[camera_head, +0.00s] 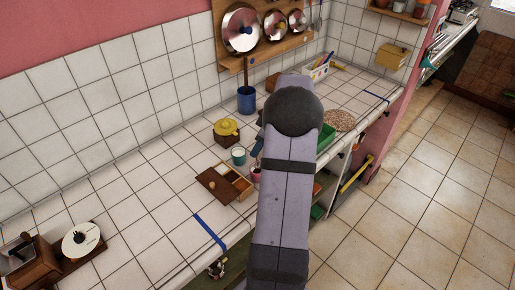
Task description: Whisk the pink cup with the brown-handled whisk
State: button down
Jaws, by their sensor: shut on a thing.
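The pink cup (256,174) stands on the white tiled counter, just left of my arm. My arm hides part of it. My gripper (257,149) shows only in part at the left edge of the arm, just above the cup in the picture. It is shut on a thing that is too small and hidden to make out. I cannot tell whether anything reaches into the cup. A brown handle (246,70) stands upright in a blue holder (246,100) farther back. I cannot tell what tool it belongs to.
Blue strips (210,232) cross the counter. The left middle counter is clear.

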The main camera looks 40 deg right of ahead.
aim_at(257, 160)
jog(key=shift+f, duration=0.1)
jog(key=shift+f+b, duration=2.35)
jog(key=shift+f, duration=0.15)
jog(key=shift+d, duration=0.15)
